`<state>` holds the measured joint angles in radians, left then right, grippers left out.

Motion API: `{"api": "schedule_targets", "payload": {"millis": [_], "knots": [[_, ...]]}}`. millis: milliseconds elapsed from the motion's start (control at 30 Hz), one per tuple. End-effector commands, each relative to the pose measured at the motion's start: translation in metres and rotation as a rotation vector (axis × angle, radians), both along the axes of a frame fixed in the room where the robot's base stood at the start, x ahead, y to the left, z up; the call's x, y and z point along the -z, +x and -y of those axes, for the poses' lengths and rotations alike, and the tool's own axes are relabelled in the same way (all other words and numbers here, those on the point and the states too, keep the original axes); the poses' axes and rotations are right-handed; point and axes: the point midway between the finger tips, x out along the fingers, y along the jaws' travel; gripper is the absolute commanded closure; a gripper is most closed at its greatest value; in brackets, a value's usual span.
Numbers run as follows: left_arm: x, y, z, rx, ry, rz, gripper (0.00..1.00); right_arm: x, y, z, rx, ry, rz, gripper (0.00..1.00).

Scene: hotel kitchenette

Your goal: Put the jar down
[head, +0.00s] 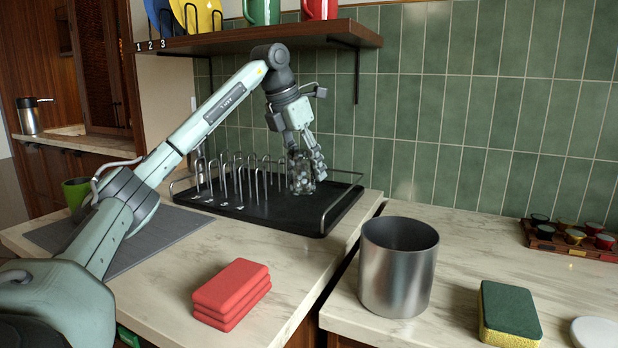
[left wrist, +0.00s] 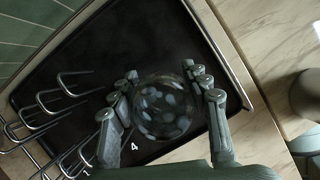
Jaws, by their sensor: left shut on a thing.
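The jar (head: 300,172) is clear glass with pale spots, and it stands upright at the black drying rack tray (head: 296,218), right of the wire prongs. My left gripper (head: 306,160) is shut on it from above. In the left wrist view the jar (left wrist: 163,106) sits between the two fingers of my left gripper (left wrist: 168,98), over the dark tray (left wrist: 150,45). I cannot tell whether its base touches the tray. My right gripper is not in view.
Wire prongs (head: 238,175) stand left of the jar, and a rail edges the tray. A wooden shelf (head: 270,38) hangs above. A steel canister (head: 398,268), red folded cloths (head: 232,292) and a sponge (head: 510,312) are in front. The tray's right part is bare.

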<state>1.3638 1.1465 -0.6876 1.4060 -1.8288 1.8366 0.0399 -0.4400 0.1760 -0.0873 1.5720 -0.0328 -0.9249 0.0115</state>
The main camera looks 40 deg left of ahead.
Motion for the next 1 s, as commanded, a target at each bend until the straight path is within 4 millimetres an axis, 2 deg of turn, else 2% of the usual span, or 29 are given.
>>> {"api": "schedule_targets", "payload": {"millis": [33,200,267,633,667,800,1000], "knots": [[-0.002,0.005,0.002,0.002,-0.002,0.001,0.89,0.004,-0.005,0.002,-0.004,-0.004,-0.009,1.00],[0.030,0.003,-0.001,-0.001,0.002,-0.003,0.89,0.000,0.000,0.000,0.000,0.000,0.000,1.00],[0.035,0.003,0.000,0.001,0.001,0.000,0.89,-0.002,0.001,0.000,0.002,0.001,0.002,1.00],[0.038,0.003,0.000,0.000,0.000,0.001,0.89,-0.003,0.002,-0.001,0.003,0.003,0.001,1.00],[0.038,0.003,0.000,0.000,0.000,0.000,0.49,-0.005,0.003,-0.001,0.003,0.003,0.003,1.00],[0.038,0.003,0.000,0.000,0.000,0.000,0.32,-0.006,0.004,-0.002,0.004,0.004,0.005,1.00],[0.038,0.003,0.000,0.000,0.000,0.000,0.32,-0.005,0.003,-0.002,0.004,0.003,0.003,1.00]]}}
